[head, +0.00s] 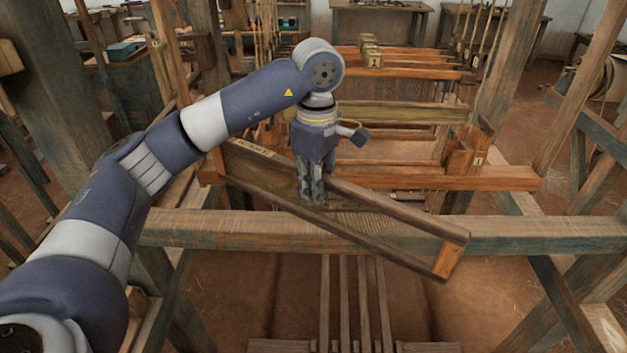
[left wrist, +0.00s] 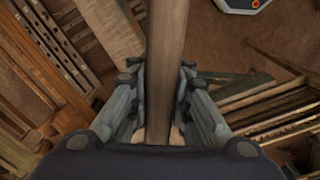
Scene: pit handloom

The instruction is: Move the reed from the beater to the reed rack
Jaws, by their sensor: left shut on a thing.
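The reed (head: 400,211) is a long, narrow wooden frame with dark rails and an orange-brown end. It hangs slantwise across the front of the loom, its right end lower and nearer me. My left gripper (head: 312,196) points down and is shut on it near the middle. In the left wrist view, a rail of the reed (left wrist: 165,65) runs between the fingers of my left gripper (left wrist: 163,100). The beater (head: 500,182), reddish wood, stands just behind the reed. My arm and the reed hide part of it. I cannot make out the reed rack for certain. My right gripper is not in view.
A thick weathered beam (head: 540,232) crosses the loom under and behind the reed's right part. Heavy posts (head: 510,50) rise on both sides. Several thin treadle bars (head: 345,300) lie below. Small brass-coloured blocks (head: 371,55) sit farther back.

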